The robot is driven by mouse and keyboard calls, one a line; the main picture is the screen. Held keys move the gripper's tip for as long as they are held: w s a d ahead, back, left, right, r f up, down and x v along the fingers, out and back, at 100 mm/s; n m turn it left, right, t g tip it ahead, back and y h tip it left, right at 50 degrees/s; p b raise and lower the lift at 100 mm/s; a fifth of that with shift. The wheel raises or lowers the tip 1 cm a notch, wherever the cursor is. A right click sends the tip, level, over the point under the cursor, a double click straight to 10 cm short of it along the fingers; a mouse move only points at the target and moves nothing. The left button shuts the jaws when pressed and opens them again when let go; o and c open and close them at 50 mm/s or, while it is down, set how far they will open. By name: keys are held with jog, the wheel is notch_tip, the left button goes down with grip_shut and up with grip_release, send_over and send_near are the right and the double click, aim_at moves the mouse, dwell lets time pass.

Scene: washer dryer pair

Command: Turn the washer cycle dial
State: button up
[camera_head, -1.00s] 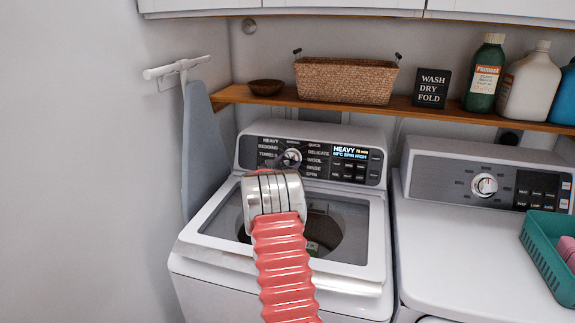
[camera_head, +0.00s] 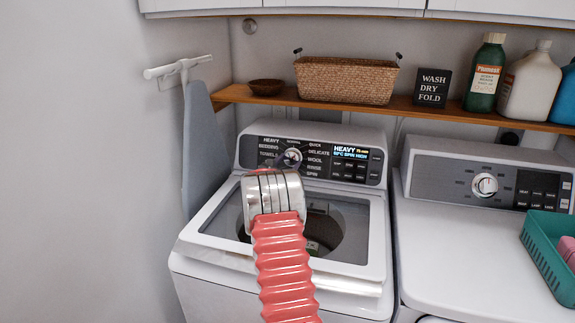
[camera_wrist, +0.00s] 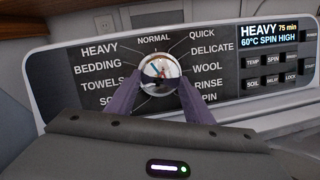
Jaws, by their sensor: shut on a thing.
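The washer cycle dial (camera_wrist: 160,70) is a round, shiny chrome knob, ringed by printed cycle names on the dark panel (camera_wrist: 85,72) in the wrist view. It also shows as a small bright knob in the head view (camera_head: 292,157). My gripper (camera_wrist: 161,82) is shut on the dial, with one purple finger on its left side and one on its right. The display at the panel's right reads HEAVY, 75 min, 60°C, SPIN HIGH. The washer (camera_head: 345,265) stands below with a glass lid. In the head view my wrist hides part of the lid, and the fingers are hard to make out.
A dryer (camera_head: 450,250) stands at the right with a teal basket (camera_head: 545,255) on top. A wooden shelf (camera_head: 430,108) above bears a wicker basket (camera_head: 345,80) and several bottles. An ironing board (camera_head: 203,150) leans at the left wall.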

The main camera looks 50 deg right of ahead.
jog(key=shift+s+d+r+m, duration=0.15)
jog(key=shift+d+m, duration=0.05)
jog(key=shift+m, duration=0.3)
jog(key=shift+r+m+g+y, duration=0.15)
jog(key=shift+m+g, duration=0.35)
jog(key=shift+m, duration=0.9)
jog(key=shift+f+m+g+y, duration=0.15)
jog(key=shift+m+g, duration=0.35)
jog(key=shift+m, duration=0.9)
jog(key=o, duration=1)
jog(key=shift+w+a, duration=0.1)
jog(key=shift+w, duration=0.1)
jog(key=shift+o, duration=0.2)
jog(key=shift+w+a, duration=0.1)
jog(key=shift+a+r, duration=0.1)
jog(key=shift+a, duration=0.25)
jog(key=s+a+r, duration=0.1)
jog(key=s+a, duration=0.1)
jog(key=a, duration=1)
jog(key=shift+s+a, duration=0.25)
jog(key=shift+a, duration=0.1)
